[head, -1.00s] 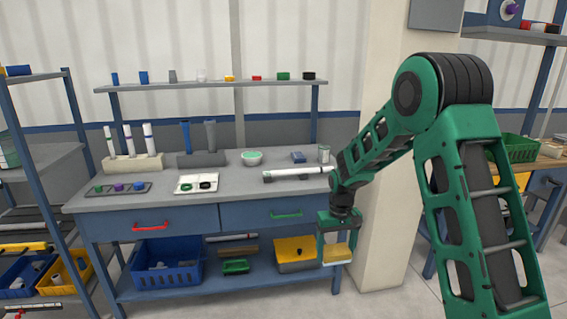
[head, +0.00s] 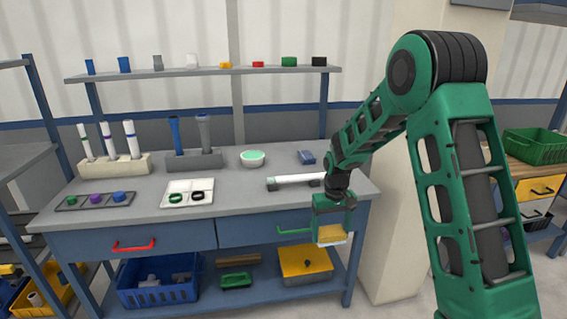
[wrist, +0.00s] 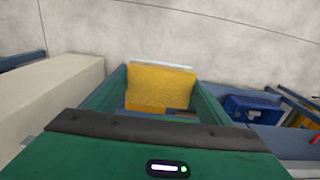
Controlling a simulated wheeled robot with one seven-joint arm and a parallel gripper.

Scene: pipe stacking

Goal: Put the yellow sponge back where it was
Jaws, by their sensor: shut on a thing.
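The yellow sponge (head: 331,234) is held between the fingers of my gripper (head: 332,222), in front of the workbench's right front corner in the head view. It has a pale layer on one side. In the wrist view the sponge (wrist: 161,88) sits upright between the two green fingers of my gripper (wrist: 160,92), which is shut on it. The sponge is apart from the bench.
The workbench (head: 240,200) holds a pale bowl (head: 252,158), a blue block (head: 306,157), a white tray (head: 187,193) and racks of tubes. A yellow-lidded box (head: 305,262) and blue crate (head: 158,282) stand on the lower shelf. A pillar (head: 385,240) is right of the bench.

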